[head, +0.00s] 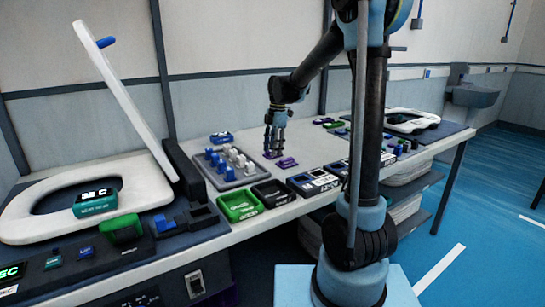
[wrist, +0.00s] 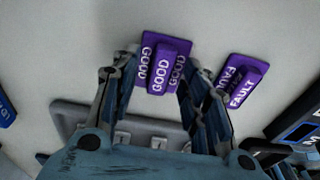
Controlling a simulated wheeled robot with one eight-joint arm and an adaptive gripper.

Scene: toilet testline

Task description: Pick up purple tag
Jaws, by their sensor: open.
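Two purple tags lie on the white table. One tag, marked GOOD (wrist: 163,64), sits between the fingertips of my gripper (wrist: 162,78) in the wrist view. The other purple tag, marked FAULT (wrist: 241,81), lies just right of the right finger, apart from it. In the head view my gripper (head: 275,153) points down over the tabletop, with a purple tag (head: 287,162) beside it on the right. My gripper is open, with its fingers on either side of the GOOD tag. Whether the fingers touch that tag cannot be told.
A grey tray (head: 226,182) with several white and blue parts stands left of my gripper. Green (head: 240,205) and black (head: 273,194) bins line the table's front edge. A blue item (head: 221,138) lies behind the tray. White toilet seats lie at both ends.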

